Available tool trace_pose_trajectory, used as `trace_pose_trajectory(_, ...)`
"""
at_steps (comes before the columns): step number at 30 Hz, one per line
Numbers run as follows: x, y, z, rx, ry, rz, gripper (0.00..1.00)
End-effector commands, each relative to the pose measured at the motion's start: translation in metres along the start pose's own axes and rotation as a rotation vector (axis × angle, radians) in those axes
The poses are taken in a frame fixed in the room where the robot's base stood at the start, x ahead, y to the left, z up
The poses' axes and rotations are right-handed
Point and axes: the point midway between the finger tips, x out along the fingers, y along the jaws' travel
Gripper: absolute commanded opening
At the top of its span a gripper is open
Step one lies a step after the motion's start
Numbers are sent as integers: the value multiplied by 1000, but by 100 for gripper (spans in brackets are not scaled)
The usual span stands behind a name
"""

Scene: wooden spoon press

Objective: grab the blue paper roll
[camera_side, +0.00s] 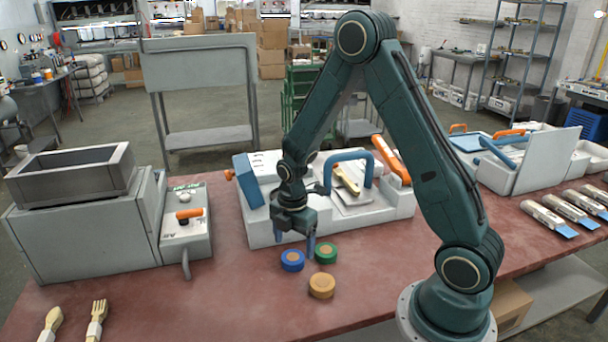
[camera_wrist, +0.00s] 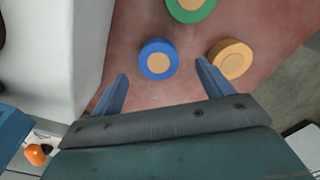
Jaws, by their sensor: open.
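The blue paper roll (camera_side: 292,261) lies flat on the red table, with a tan centre. It also shows in the wrist view (camera_wrist: 158,59), ahead of the two fingers and between their lines. My gripper (camera_side: 295,247) points down just above and behind the blue roll in the side view; one fingertip overlaps the table area between the blue and green rolls. In the wrist view the gripper (camera_wrist: 162,85) has its fingers spread wide with nothing between them. I cannot tell the exact height of the fingertips over the roll.
A green roll (camera_side: 326,253) and an orange-tan roll (camera_side: 321,286) lie close to the blue one. The white press machine (camera_side: 375,212) with a blue handle stands right behind. A grey machine (camera_side: 90,235) stands left. The table's front left (camera_side: 190,310) is mostly free.

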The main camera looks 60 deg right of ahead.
Motion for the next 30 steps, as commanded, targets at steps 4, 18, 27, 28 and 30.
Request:
trace_pose_trajectory(4, 16, 1, 1, 0, 0, -3, 79)
trace_pose_trajectory(18, 42, 3, 2, 0, 0, 1, 79)
trace_pose_trajectory(27, 42, 3, 2, 0, 0, 0, 79)
trace_pose_trajectory(28, 42, 3, 2, 0, 0, 0, 79)
trace_pose_trajectory(30, 42, 3, 2, 0, 0, 0, 79)
